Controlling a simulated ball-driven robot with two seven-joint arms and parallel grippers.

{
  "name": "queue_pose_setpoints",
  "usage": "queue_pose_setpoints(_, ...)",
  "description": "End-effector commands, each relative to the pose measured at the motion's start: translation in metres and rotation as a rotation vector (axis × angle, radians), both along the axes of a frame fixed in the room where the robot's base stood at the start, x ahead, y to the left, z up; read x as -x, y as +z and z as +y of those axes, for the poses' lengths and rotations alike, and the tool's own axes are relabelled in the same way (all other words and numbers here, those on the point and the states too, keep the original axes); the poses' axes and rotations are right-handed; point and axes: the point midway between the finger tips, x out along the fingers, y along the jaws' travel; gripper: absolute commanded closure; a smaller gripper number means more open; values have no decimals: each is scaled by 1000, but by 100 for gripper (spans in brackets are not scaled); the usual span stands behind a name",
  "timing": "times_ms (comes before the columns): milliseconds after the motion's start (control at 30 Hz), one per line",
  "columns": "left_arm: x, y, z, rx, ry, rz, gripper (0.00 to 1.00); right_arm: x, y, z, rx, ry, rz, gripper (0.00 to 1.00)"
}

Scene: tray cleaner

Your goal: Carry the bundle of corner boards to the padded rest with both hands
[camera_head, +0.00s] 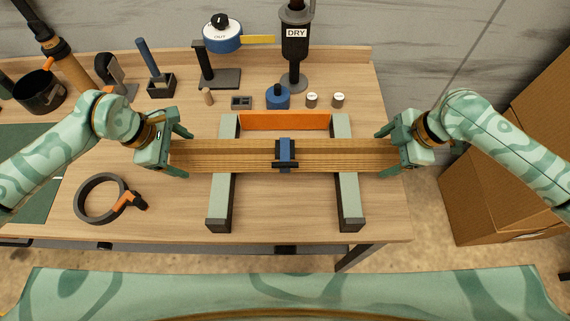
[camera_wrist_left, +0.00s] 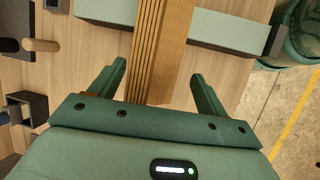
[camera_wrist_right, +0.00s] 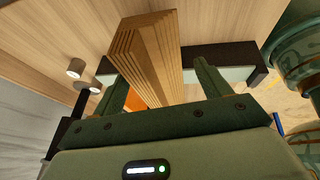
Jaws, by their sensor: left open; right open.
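The bundle of corner boards (camera_head: 230,156) is a long stack of brown strips with a blue strap (camera_head: 286,152) round its middle. It lies across the two pale green padded bars of the rest (camera_head: 220,195), (camera_head: 348,190). My left gripper (camera_head: 181,154) is open at the bundle's left end, with its fingers on either side of the boards; they show apart from the bundle (camera_wrist_left: 158,60) in the left wrist view. My right gripper (camera_head: 388,152) is open at the right end. Its fingers straddle the bundle (camera_wrist_right: 148,55) in the right wrist view.
An orange panel (camera_head: 285,121) spans the rest's back. Behind it stand a blue bottle (camera_head: 278,98), two small white-topped pots (camera_head: 312,99) and a DRY-labelled device (camera_head: 295,45). A black ring clamp (camera_head: 99,198) lies at front left. Cardboard boxes (camera_head: 490,190) stand at right.

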Motion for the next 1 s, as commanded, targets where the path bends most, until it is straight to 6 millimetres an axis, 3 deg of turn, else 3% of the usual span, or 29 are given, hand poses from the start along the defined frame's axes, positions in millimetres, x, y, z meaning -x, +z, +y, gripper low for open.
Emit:
queue_pose_setpoints(500, 15, 93, 40, -4, 1, -4, 24, 0, 0, 0, -1, 0, 0, 24)
queue_pose_setpoints(767, 19, 107, 45, -1, 0, 0, 24, 1, 12, -5, 0, -1, -3, 24)
queue_pose_setpoints(1000, 18, 107, 45, -1, 0, 0, 24, 10, 61, -26, 3, 0, -4, 24)
